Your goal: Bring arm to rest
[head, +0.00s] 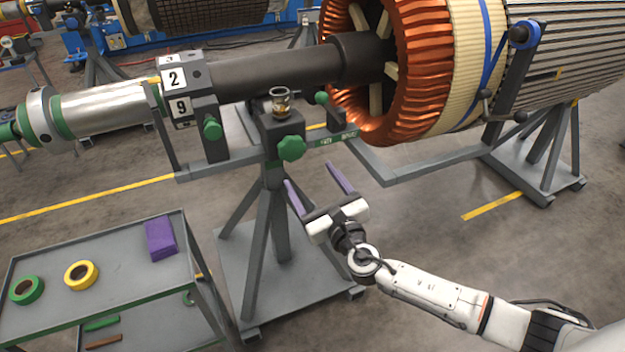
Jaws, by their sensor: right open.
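My right gripper (318,190) is open, with two purple fingers spread apart and nothing between them. Its white arm comes in from the lower right. The gripper is in front of the grey rotor stand (274,225), below the stand's green knob (291,148). My left gripper is not in this view.
A large rotor with copper windings (410,70) and a dark shaft (285,70) spans the top. A grey cart (110,290) at lower left holds a purple block (160,238), yellow tape (81,275) and green tape (27,290).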

